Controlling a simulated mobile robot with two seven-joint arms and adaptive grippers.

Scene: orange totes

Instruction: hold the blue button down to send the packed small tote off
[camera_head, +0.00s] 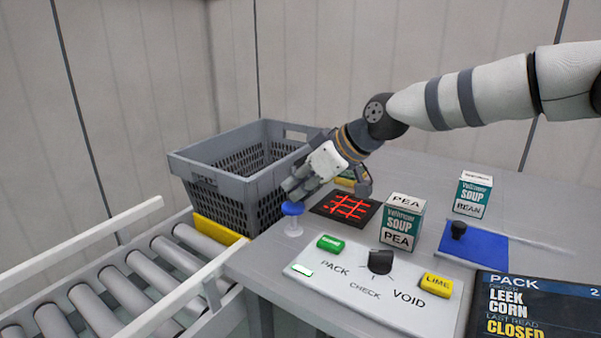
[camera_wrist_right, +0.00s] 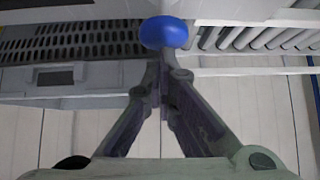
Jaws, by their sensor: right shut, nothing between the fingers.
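The blue button (camera_head: 292,208) is a round cap on a clear stem at the table's left corner. It also shows at the top of the right wrist view (camera_wrist_right: 166,32). My right gripper (camera_head: 290,189) is shut and empty, with its fingertips directly at the cap's top. I cannot tell whether they touch it or how far it is pressed. In the wrist view the closed fingertips (camera_wrist_right: 160,66) meet just below the cap. A grey mesh-sided tote (camera_head: 212,172) stands behind the button beside the rollers; its floor is hidden. My left gripper is out of view.
A roller conveyor (camera_head: 125,295) with pale rails runs along the left. A white panel (camera_head: 345,300) has a black knob (camera_head: 380,262) and green and yellow blocks. Pea (camera_head: 402,222) and bean (camera_head: 473,195) soup boxes stand on the table. A screen (camera_head: 530,305) reads LEEK, CORN, CLOSED.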

